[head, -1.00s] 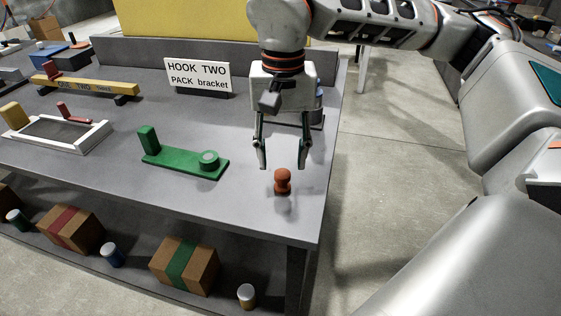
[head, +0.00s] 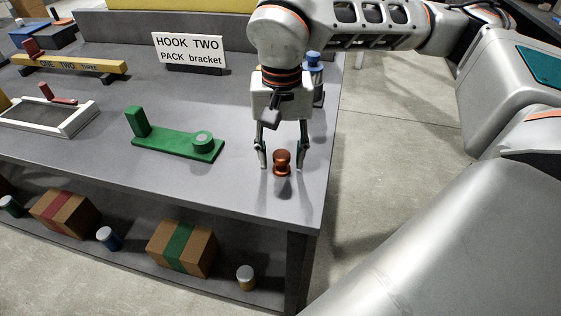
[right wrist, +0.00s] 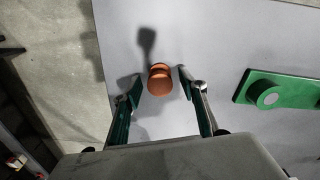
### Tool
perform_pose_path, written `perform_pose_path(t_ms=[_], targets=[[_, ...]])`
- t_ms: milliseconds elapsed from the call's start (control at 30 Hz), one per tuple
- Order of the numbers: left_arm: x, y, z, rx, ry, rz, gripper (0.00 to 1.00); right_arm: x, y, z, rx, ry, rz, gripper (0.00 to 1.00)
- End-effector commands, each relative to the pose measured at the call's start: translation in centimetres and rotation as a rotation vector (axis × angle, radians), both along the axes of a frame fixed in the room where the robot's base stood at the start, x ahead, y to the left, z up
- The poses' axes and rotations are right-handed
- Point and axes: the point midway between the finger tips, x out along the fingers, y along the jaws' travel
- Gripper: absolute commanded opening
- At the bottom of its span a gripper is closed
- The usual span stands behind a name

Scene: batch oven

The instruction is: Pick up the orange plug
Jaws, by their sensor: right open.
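The orange plug (head: 282,161) stands upright on the grey table, near its front right corner. It has a rounded head on a narrower body. In the right wrist view the plug (right wrist: 159,80) shows between the fingertips, slightly beyond them. My right gripper (head: 282,163) is open, pointing down, with one finger on each side of the plug. In the right wrist view a gap shows between the plug and each finger of the gripper (right wrist: 158,86). My left gripper is not in view.
A green bracket (head: 176,146) with an upright block and a round boss lies left of the plug. A sign (head: 189,50) reads "HOOK TWO PACK bracket". A white-framed tray (head: 80,122) and a yellow bar (head: 100,66) are further left. Boxes sit on the shelf below.

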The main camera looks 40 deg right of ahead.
Motion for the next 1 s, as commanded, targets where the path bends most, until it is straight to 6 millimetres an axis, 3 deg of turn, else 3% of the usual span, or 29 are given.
perform_pose_path(t_ms=[200, 333, 767, 1000], targets=[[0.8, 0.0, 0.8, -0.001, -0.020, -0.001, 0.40, 0.0, 0.0, 0.0, 0.001, -0.003, 0.000, 0.40], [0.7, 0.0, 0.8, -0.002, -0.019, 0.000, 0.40, 0.0, 0.0, 0.0, 0.001, -0.003, 0.000, 0.08], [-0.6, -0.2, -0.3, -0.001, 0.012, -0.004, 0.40, 0.0, 0.0, 0.3, 0.001, -0.003, -0.001, 0.07], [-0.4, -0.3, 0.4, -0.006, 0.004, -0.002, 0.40, 0.1, 0.0, 3.0, 0.001, -0.007, -0.001, 0.07]])
